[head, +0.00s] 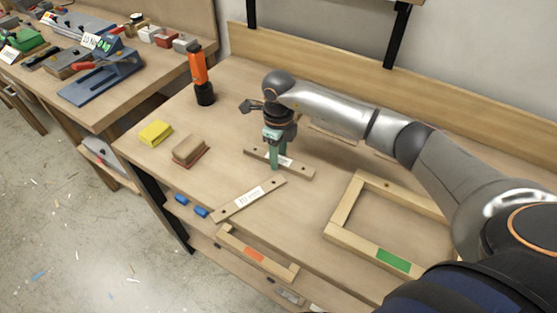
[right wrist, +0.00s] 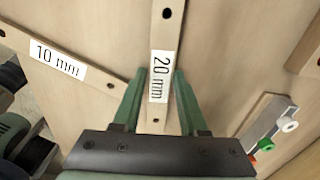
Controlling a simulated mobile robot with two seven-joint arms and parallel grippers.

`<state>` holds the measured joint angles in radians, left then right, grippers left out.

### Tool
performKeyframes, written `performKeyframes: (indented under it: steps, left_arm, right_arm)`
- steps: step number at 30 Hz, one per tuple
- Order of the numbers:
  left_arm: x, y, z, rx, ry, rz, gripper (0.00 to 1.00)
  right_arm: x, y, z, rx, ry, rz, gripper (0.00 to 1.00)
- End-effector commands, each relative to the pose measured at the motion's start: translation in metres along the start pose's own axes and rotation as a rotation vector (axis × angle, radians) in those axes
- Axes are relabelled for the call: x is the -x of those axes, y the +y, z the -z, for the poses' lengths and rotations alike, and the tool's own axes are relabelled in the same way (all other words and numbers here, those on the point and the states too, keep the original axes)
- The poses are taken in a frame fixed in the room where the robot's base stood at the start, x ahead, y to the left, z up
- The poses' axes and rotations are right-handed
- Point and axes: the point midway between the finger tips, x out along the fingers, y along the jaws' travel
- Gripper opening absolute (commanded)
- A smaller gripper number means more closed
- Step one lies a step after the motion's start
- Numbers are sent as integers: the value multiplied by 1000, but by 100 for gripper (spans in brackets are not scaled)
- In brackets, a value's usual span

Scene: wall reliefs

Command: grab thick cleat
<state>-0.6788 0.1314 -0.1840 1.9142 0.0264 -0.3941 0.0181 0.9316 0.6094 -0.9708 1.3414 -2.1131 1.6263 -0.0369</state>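The thick cleat, a flat wooden strip with a "20 mm" label and a hole near its end, lies on the workbench under my right gripper (head: 277,160); its bare right part (head: 302,172) shows in the head view. In the right wrist view the cleat (right wrist: 168,28) runs between my two green fingers (right wrist: 158,85). The fingers are apart, one on each side of it; the right one looks very close to its edge. I cannot tell whether it touches. The thinner "10 mm" cleat (head: 232,209) lies nearer the bench's front edge. My left gripper is not in view.
A wooden frame with a green patch (head: 340,206) lies to the right. An orange-and-black tool (head: 198,72) stands at the back left. A yellow block (head: 155,132) and a brown block (head: 189,150) lie at the left. A wooden backboard (head: 310,58) runs behind.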

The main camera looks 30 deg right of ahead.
Motion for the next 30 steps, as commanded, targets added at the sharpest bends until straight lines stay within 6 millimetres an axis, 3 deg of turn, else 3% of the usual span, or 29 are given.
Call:
performKeyframes:
  steps: [1,11,30]
  left_arm:
    - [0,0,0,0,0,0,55]
    - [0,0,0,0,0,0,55]
    - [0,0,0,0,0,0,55]
  right_arm:
    - [0,0,0,0,0,0,35]
    - [0,0,0,-1,0,0,0]
    - [9,-1,-1,-1,-2,2,0]
